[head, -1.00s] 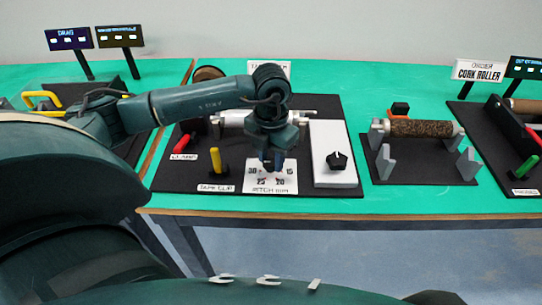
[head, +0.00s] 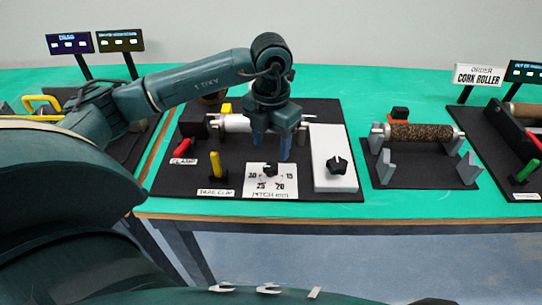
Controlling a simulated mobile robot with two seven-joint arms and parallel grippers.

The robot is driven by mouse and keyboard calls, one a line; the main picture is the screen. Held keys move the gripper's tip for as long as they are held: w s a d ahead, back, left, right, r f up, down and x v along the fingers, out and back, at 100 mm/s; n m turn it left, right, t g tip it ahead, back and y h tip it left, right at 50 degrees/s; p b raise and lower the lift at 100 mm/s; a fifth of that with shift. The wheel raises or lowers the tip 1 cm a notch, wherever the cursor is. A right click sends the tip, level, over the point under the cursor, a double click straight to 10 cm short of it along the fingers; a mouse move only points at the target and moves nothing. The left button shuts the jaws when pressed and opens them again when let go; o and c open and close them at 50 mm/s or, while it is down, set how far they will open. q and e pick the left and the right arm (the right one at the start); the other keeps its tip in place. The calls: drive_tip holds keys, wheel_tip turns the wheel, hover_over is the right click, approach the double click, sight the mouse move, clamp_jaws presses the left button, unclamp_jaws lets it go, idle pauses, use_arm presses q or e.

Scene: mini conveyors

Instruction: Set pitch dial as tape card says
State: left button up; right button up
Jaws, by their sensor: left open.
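The pitch dial is a small black knob (head: 270,169) on a white plate (head: 262,193) marked 30, 15, 25 and 20 and labelled for pitch in mm. Which mark its pointer faces is too small to tell. My left gripper (head: 271,153) points down just above and behind the knob. Its two fingers are apart with nothing seen between them. The tape card behind the board is almost wholly hidden by my left arm, so its text cannot be read. My right gripper is not in view.
A white box with a black knob (head: 337,165) stands right of the dial. A yellow lever (head: 215,165) and red clamp lever (head: 183,147) stand left of it. A white roller (head: 235,123) lies behind. A cork roller (head: 420,132) rests on its own board further right.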

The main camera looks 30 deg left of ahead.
use_arm(q)
wheel_tip(320, 180, up, 7)
idle(0.3)
drive_tip(key=shift+f, duration=0.1)
idle(0.4)
